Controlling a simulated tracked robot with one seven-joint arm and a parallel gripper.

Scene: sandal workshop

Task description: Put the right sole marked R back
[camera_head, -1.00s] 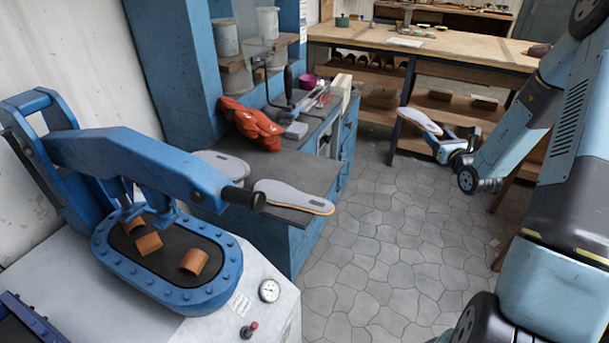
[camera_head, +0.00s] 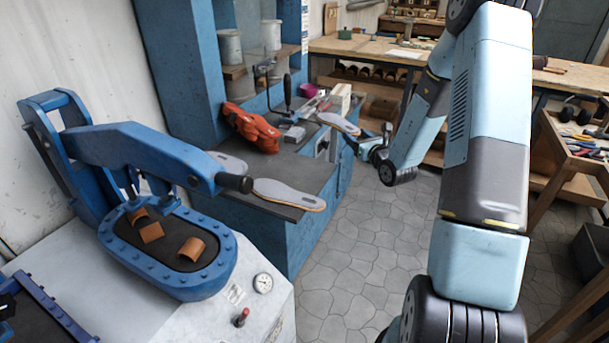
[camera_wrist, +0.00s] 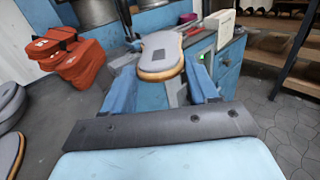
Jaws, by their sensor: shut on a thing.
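My gripper (camera_head: 364,141) is shut on a grey-topped sole with a tan edge (camera_head: 338,123), held near the far right end of the blue cabinet. In the wrist view the held sole (camera_wrist: 160,54) points away from my gripper (camera_wrist: 161,76), between the blue fingers. A dark square mark shows on it, but I cannot read a letter. A similar sole (camera_head: 289,194) lies at the near edge of the cabinet's dark top (camera_head: 300,172). Another sole (camera_head: 230,163) lies behind it, partly hidden by the press handle. Their marks are not readable.
A blue press (camera_head: 165,250) with brown leather pieces stands at the left front, its lever arm reaching toward the soles. An orange bundle (camera_head: 252,127) and tools (camera_head: 292,133) occupy the cabinet's back. A wooden workbench (camera_head: 385,50) stands behind. The stone floor (camera_head: 365,240) is clear.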

